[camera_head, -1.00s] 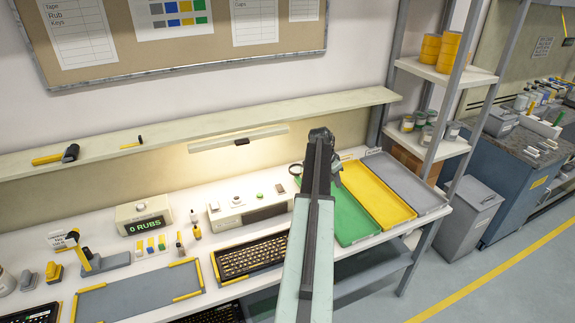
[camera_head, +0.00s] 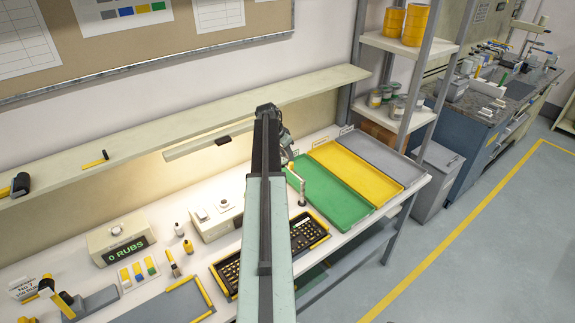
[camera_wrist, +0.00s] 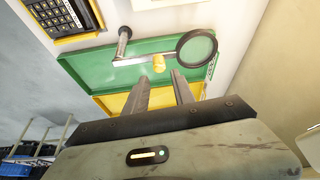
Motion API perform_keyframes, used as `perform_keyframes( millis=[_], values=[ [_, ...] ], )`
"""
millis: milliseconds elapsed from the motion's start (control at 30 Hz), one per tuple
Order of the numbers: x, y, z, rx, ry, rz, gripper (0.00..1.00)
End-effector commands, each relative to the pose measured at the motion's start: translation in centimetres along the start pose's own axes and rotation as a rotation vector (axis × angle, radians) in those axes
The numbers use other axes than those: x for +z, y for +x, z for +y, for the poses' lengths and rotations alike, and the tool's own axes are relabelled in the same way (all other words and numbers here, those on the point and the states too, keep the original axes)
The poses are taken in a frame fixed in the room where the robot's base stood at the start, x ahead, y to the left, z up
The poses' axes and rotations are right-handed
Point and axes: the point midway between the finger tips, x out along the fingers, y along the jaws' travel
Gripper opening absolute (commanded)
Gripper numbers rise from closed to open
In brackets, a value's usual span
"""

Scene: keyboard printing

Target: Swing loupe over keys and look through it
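In the wrist view the loupe has a round dark-rimmed lens (camera_wrist: 197,49), a thin metal arm with a yellow knob (camera_wrist: 158,64), and a post (camera_wrist: 124,42). The lens appears over or beside the green tray's edge, off the keys. My gripper (camera_wrist: 160,76) is open and empty; the yellow knob shows just beyond and between its fingertips, and contact cannot be told. The keyboard (camera_wrist: 60,16) is at upper left there, apart from the lens. In the head view the keyboard (camera_head: 307,231) is partly hidden by my arm, and a pale loupe post (camera_head: 299,188) stands right of my arm.
Green (camera_head: 335,207), yellow (camera_head: 366,172) and grey (camera_head: 385,156) trays lie at the bench's right end. A counter box (camera_head: 121,238) reads 0 RUBS. A shelf (camera_head: 180,117) runs above the bench. A grey bin (camera_head: 437,180) stands right; floor beyond is clear.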

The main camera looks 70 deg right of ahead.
Motion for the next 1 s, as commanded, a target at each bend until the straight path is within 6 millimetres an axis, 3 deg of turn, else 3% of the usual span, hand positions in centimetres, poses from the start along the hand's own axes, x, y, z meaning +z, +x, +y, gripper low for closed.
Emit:
perform_keyframes(
  millis=[200, 400, 667, 700, 800, 1000],
  values=[
    [0.3, 4.3, -0.1, 0.000, 0.001, 0.000, 0.31],
    [0.3, 7.0, -0.1, -0.001, 0.000, 0.000, 0.31],
    [0.1, 7.0, -0.1, -0.001, -0.001, 0.000, 0.31],
    [0.1, 7.0, -0.1, -0.001, -0.001, 0.000, 0.28],
    [0.1, 7.0, -0.1, -0.001, -0.002, 0.000, 0.00],
    [0.1, 7.0, -0.2, -0.003, -0.002, 0.001, 0.00]
  ],
)
